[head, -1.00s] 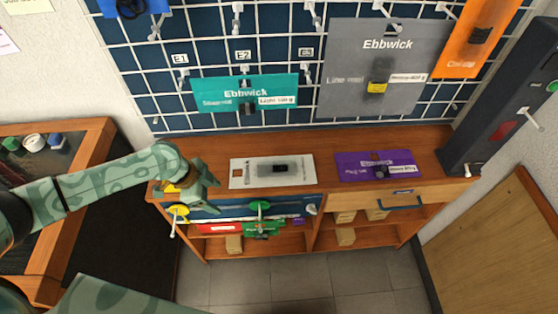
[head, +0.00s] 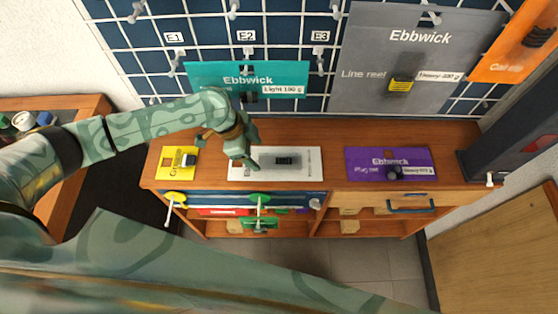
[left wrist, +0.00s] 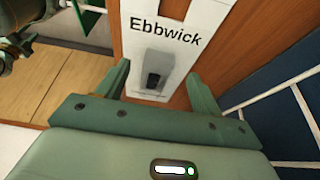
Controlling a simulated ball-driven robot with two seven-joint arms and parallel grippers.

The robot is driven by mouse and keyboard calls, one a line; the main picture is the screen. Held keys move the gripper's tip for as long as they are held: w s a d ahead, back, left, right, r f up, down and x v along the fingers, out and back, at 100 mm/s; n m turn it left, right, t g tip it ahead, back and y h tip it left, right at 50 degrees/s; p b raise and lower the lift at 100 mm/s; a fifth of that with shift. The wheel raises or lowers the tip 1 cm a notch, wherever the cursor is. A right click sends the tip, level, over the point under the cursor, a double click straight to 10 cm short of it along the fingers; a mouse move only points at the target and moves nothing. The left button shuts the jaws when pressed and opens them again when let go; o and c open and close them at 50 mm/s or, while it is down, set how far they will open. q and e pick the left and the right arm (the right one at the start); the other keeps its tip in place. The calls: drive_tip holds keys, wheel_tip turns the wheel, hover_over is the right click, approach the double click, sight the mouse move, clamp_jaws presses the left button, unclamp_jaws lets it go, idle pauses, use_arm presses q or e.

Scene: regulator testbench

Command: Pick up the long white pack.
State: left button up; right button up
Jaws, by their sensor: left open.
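The long white pack (head: 309,165) lies flat on the wooden bench top, between a yellow pack and a purple pack. It has a dark piece in its middle. My left gripper (head: 250,154) is open over the left part of the white pack and covers some of it. In the left wrist view, the white pack (left wrist: 150,12) with "Ebbwick" lettering runs between the spread fingers of my left gripper (left wrist: 158,72). I cannot tell how far the fingertips are above the bench.
The yellow pack (head: 176,163) and purple pack (head: 370,171) lie on the bench (head: 334,146). A teal pack (head: 205,76) and a large grey pack (head: 370,40) hang on the grid behind. Coloured knobs and a handle line the bench front. A dark post stands at the right.

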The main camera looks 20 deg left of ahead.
sight(275, 159)
use_arm(q)
drive_tip(key=shift+d, duration=0.3)
drive_tip(key=d, duration=0.2)
drive_tip(key=shift+w+d, duration=0.4)
drive_tip(key=b+x, duration=0.1)
drive_tip(key=x, duration=0.1)
drive_tip(key=shift+w+d+f+b, duration=0.1)
drive_tip(key=shift+d+f+b, duration=0.15)
drive_tip(key=shift+b, duration=0.05)
drive_tip(key=shift+d+f, duration=0.1)
drive_tip(key=shift+f, duration=0.15)
drive_tip(key=c, duration=1.1)
